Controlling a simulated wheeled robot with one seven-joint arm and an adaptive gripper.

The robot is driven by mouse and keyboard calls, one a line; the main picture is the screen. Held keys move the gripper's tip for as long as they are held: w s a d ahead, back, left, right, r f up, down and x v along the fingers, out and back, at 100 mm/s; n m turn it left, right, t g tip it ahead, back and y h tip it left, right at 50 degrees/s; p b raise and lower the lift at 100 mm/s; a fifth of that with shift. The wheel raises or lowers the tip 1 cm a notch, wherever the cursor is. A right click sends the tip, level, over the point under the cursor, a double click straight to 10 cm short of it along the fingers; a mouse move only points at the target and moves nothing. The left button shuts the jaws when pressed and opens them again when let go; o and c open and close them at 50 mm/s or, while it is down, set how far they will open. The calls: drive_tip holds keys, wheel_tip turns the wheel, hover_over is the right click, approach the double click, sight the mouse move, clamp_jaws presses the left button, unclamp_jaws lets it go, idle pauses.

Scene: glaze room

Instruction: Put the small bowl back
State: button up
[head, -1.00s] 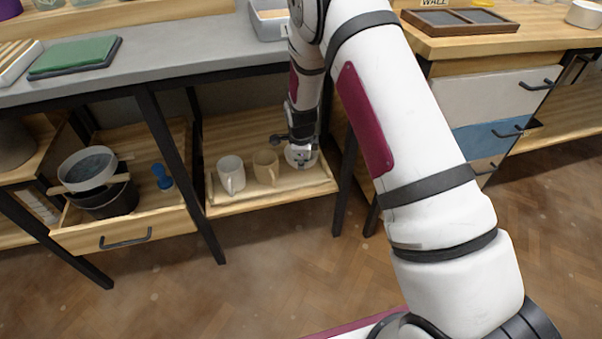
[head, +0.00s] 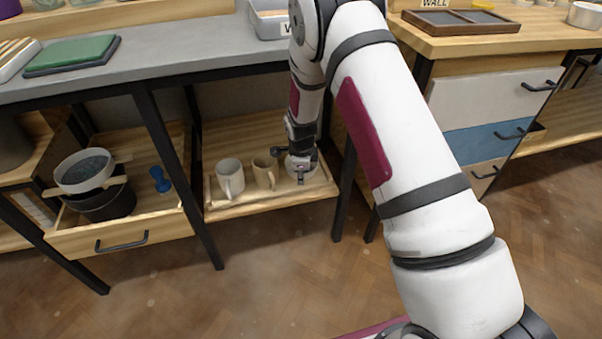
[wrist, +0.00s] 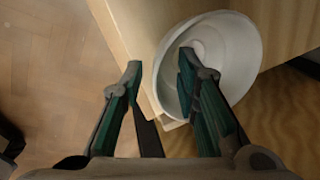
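The small white bowl (wrist: 232,50) is at the right end of the low wooden tray shelf (head: 262,205) under the grey bench. In the head view the bowl (head: 312,174) is mostly hidden behind my gripper (head: 302,176). In the wrist view my gripper (wrist: 160,62) is open astride the bowl's near wall. One finger is inside the bowl and the other is outside, with gaps between the fingertips and the wall. I cannot tell whether the bowl rests flat on the wood.
A white mug (head: 230,178) and a tan mug (head: 265,172) stand left of the bowl. A drawer (head: 125,243) at left holds stacked bowls (head: 85,172) and a blue object (head: 160,179). A black bench leg (head: 345,190) stands close right.

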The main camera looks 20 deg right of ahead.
drive_tip(key=p+v, duration=0.3)
drive_tip(key=v, duration=0.4)
drive_tip(key=shift+r, duration=0.35)
drive_tip(key=shift+s, duration=0.2)
